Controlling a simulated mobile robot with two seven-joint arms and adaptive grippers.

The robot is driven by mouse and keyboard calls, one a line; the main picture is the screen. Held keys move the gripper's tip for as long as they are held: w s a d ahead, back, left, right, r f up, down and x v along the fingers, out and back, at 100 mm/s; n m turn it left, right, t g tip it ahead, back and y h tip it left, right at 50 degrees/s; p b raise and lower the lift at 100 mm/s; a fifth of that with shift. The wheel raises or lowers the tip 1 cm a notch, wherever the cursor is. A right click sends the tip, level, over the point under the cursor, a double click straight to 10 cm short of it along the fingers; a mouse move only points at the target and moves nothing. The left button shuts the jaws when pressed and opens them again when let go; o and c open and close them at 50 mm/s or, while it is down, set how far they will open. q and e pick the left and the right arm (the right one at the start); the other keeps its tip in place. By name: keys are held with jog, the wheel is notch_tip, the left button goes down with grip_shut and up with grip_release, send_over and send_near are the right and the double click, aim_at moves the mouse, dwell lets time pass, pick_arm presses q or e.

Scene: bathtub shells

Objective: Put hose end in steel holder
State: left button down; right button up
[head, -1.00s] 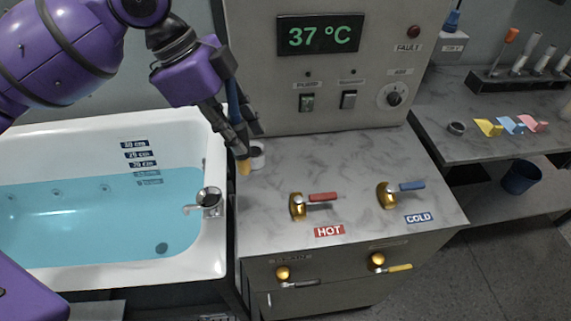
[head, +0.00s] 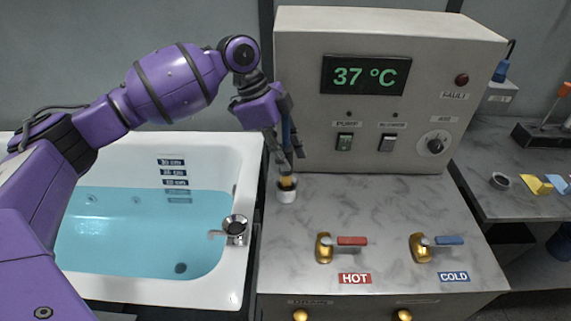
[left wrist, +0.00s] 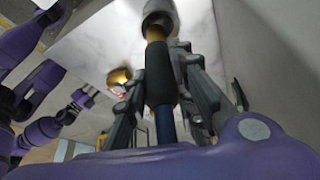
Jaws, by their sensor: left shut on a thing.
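My left gripper (head: 287,152) is shut on the hose end, whose blue hose and dark grip run down between its fingers. In the left wrist view the hose end (left wrist: 159,75) lies between the fingers, its brass tip pointing away from the palm. The steel holder (head: 287,196) is a small pale cup on the counter beside the tub; it also shows in the left wrist view (left wrist: 158,8). The brass tip is at the holder's mouth and appears to enter it; how deep is hidden. Purple arm parts of mine show at left in the wrist view, where the right gripper's jaws are unclear.
The control box (head: 390,110) stands close behind the holder. The filled bathtub (head: 245,260) with its faucet (head: 235,227) is at left. The hot lever (head: 350,241) and cold lever (head: 448,240) stand to the right on otherwise clear marble.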

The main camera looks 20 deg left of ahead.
pick_arm(q)
jog(key=shift+w+f, duration=0.4)
jog(key=shift+f, duration=1.5)
jog(key=shift+f, duration=0.1)
jog(key=c, duration=1.5)
grip_release()
jog(key=shift+f, duration=0.1)
jog(key=shift+o, duration=0.2)
jog(key=v, duration=1.2)
